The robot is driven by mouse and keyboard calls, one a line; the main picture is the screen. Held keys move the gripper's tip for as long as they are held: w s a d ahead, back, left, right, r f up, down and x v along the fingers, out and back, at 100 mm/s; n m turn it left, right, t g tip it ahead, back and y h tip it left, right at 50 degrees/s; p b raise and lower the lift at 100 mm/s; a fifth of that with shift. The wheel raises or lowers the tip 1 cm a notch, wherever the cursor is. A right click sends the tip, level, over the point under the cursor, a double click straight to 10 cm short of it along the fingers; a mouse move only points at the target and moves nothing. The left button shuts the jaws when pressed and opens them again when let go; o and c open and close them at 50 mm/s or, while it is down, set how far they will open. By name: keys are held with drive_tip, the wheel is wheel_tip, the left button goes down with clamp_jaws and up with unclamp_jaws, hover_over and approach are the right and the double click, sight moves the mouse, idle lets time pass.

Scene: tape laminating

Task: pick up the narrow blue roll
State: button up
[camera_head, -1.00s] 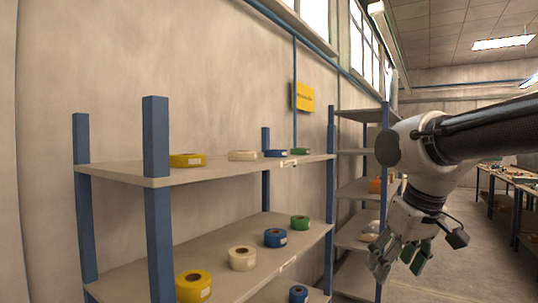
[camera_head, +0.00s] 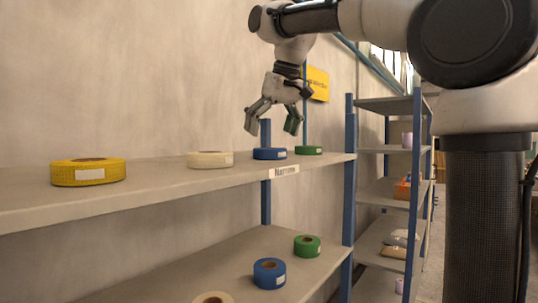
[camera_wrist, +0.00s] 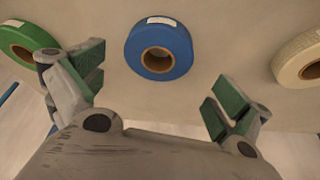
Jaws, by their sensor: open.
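A flat blue roll (camera_head: 270,154) lies on the upper shelf (camera_head: 130,197), near a front-edge label (camera_head: 284,172) that appears to read "Narrow". My gripper (camera_head: 271,128) is open and empty just above this roll. In the wrist view, the same blue roll (camera_wrist: 182,48) lies beyond the space between the spread fingers of my gripper (camera_wrist: 157,88), with its brown core facing the camera. The fingers do not appear to touch it. A taller blue roll (camera_head: 269,274) sits on the lower shelf.
On the upper shelf, a green roll (camera_head: 308,150) is close to the right of the blue one. A cream roll (camera_head: 210,159) and a yellow roll (camera_head: 88,172) are to the left. A blue post (camera_head: 349,180) stands at the right end. The wall is behind.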

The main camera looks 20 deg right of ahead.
drive_tip(key=x, duration=0.4)
drive_tip(key=shift+w+d, duration=0.2)
drive_tip(key=c, duration=1)
drive_tip(key=shift+r, duration=0.1)
drive_tip(key=shift+c, duration=0.3)
